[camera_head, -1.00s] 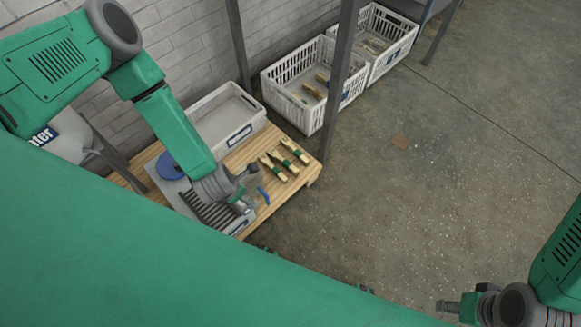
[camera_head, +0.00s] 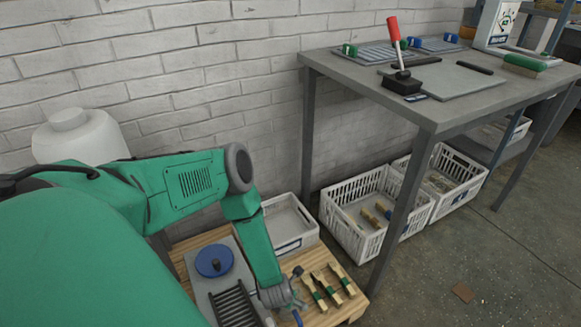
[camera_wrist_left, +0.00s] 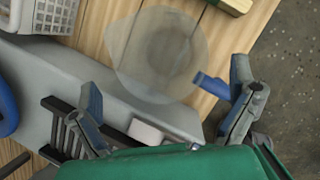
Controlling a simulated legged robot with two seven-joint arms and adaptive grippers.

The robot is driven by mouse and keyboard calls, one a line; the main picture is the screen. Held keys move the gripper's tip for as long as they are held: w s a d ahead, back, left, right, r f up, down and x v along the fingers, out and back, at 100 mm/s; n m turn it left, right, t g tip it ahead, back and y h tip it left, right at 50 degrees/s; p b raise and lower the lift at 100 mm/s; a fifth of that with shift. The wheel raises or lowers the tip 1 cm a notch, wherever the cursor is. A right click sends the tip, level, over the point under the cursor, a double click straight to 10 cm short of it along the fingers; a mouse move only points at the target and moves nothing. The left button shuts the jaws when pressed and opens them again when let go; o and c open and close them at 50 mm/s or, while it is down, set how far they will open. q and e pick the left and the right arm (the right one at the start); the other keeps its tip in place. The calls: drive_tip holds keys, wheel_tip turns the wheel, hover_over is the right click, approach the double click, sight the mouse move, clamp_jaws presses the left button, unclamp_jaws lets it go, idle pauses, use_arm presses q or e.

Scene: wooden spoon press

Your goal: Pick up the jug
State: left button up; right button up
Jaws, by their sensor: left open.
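The jug (camera_wrist_left: 158,48) is clear and round in the left wrist view, over the wooden boards, with a blue handle (camera_wrist_left: 212,87) on its right side. In the head view only its blue handle (camera_head: 297,317) shows clearly, at the bottom edge. My left gripper (camera_head: 288,295) is open. In the wrist view the left gripper (camera_wrist_left: 166,80) has its fingers spread, one on each side of the jug's near part. The right finger is close to the handle; I cannot tell whether they touch. My right gripper is out of view.
A grey unit (camera_head: 205,291) with a blue disc and dark slats lies on the wooden pallet (camera_head: 345,312). Green-banded wooden pieces (camera_head: 325,288) lie right of my arm. A white tray (camera_head: 290,240) is behind. A metal table (camera_head: 310,120) stands right, with crates (camera_head: 335,225) beneath.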

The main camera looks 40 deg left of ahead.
use_arm(q)
drive_tip(key=b+x, duration=0.2)
drive_tip(key=x, duration=0.2)
drive_tip(key=shift+f+b, duration=0.3)
drive_tip(key=shift+f, duration=0.15)
drive_tip(key=c, duration=0.9)
drive_tip(key=shift+r, duration=0.15)
